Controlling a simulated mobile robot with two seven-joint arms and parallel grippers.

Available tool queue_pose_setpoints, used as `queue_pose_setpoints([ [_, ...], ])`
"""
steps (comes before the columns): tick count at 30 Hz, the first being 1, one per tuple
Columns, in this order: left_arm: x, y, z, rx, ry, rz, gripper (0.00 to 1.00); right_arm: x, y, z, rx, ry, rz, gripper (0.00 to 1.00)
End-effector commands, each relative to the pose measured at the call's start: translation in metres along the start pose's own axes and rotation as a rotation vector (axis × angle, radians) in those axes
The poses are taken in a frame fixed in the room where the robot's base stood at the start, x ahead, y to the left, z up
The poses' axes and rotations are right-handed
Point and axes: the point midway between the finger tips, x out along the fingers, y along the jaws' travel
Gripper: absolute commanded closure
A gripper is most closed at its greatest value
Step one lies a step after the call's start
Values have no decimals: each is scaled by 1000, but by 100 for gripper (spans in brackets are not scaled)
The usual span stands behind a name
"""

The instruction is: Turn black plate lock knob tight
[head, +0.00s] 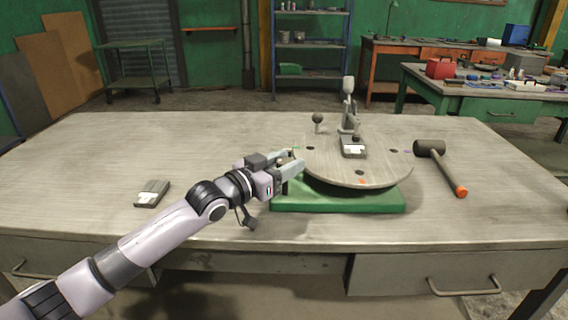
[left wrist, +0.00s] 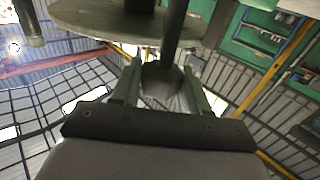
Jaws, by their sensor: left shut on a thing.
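My left gripper (head: 294,165) reaches in from the left to the left edge of the round plate (head: 380,175). It is shut on the black plate lock knob (left wrist: 163,72), which sits between the fingers in the left wrist view, at the end of a dark rod. In the head view the fingers mostly hide the knob. The plate lies on a green base (head: 340,200) on the workbench. How tight the knob is cannot be told. My right gripper is not in view.
A toggle clamp (head: 348,110) stands on the plate over a small grey block (head: 353,147). A black ball knob (head: 317,118) rises behind the plate. A mallet (head: 445,168) lies right of it. Another grey block (head: 152,193) lies left on the bench (head: 90,160), with free room around it.

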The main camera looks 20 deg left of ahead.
Motion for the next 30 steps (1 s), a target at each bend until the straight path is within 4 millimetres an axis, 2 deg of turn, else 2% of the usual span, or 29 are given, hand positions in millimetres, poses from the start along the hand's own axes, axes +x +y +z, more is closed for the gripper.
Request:
queue_pose_setpoints([
  [14, 0, 1, -3, -11, 7, 31, 86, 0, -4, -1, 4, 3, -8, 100],
  [15, 0, 1, -3, -10, 7, 31, 52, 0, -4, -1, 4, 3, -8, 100],
  [17, -1, 1, -2, -10, 6, 31, 36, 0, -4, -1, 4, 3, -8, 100],
  [26, -2, -1, 0, -8, 1, 26, 36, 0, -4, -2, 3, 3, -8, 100],
  [30, -11, -2, 0, -8, 0, 26, 36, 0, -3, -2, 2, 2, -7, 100],
])
